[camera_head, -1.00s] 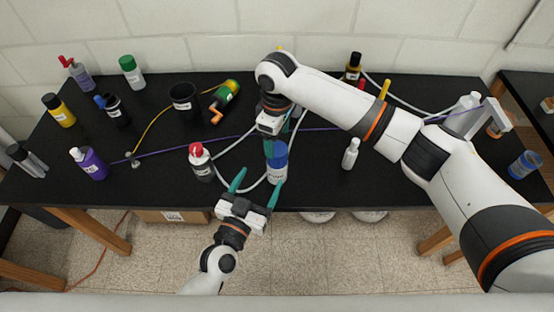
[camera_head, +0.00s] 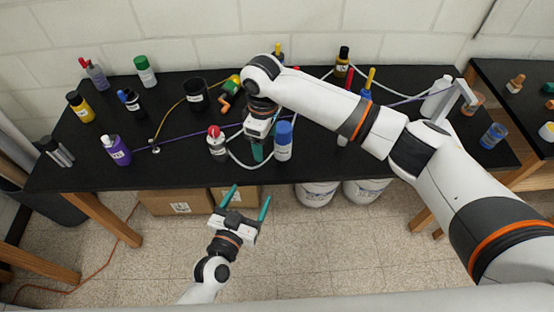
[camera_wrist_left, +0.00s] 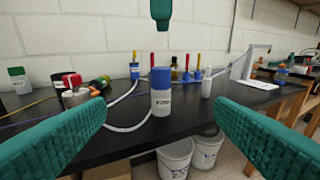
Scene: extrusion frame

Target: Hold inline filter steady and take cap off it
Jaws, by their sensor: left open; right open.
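A white cylinder with a blue cap (camera_head: 283,142), which looks like the inline filter, stands upright near the table's front edge. Its cap is on. It also shows in the left wrist view (camera_wrist_left: 161,100), centred beyond the fingers. My left gripper (camera_head: 247,199) is open and empty, in front of the table edge and apart from the cylinder. Its two teal fingers (camera_wrist_left: 160,138) spread wide in the wrist view. My right gripper (camera_head: 257,152) points down just left of the cylinder, with teal fingers. Whether it touches the cylinder I cannot tell.
A red-capped bottle (camera_head: 217,145) stands left of the cylinder, and a pale hose (camera_head: 240,162) curves between them. A purple bottle (camera_head: 117,150) is farther left. A purple cord (camera_head: 185,142) crosses the black table (camera_head: 180,170). White buckets (camera_head: 317,193) stand below.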

